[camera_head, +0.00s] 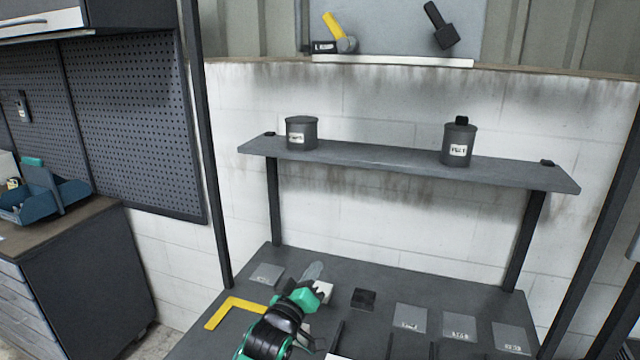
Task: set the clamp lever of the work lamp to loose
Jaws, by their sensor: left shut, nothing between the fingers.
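I cannot make out a work lamp for certain. A yellow lever (334,26) on a round grey pivot is on the wall panel at the top. It tilts up and left, beside a dark label too small to read fully. A black handle (440,25) on a dark block is further right on that panel. I cannot tell whether either is the clamp lever. My left gripper (323,290), on a green and black arm, is shut and empty low over the bench, well below the panel and touching neither handle. My right gripper is out of view.
The dark bench (375,275) carries a yellow L-shaped piece (232,307), a small black block (363,298) and several grey plates. A raised shelf (380,157) with two grey canisters, left (301,134) and right (458,145), spans above it. Dark posts stand at both sides.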

